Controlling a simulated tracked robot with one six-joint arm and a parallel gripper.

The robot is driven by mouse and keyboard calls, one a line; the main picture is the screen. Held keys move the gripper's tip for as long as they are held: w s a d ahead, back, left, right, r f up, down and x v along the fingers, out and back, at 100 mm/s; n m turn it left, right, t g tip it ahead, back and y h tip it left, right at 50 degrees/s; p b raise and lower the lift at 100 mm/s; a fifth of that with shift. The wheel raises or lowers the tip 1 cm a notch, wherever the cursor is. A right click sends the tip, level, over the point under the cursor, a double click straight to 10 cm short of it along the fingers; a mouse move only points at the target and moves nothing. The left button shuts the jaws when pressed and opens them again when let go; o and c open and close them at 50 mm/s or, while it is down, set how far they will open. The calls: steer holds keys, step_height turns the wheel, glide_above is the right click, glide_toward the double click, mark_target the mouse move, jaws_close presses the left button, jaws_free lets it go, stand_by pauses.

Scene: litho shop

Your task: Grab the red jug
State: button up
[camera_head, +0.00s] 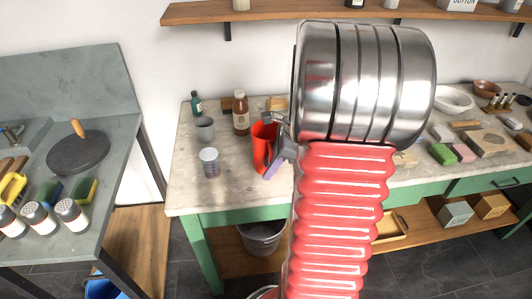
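The red jug (262,145) stands upright on the marble-look top of the green-framed table, left of my arm. My gripper (277,145), grey with a purplish part, is at the jug's right side and overlaps it in the picture. One grey finger shows near the jug's rim and another grey part lower down by its side. My red ribbed arm and its metal joint hide the rest of the gripper and the table behind. I cannot tell whether the fingers touch the jug or are closed on it.
Blocks and a white bowl (453,99) lie to the right. A grey bucket (262,238) is below. A wooden shelf (270,14) runs above.

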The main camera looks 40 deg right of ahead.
steer(key=shift+c, duration=0.3)
jaws_close()
stand_by(1.0)
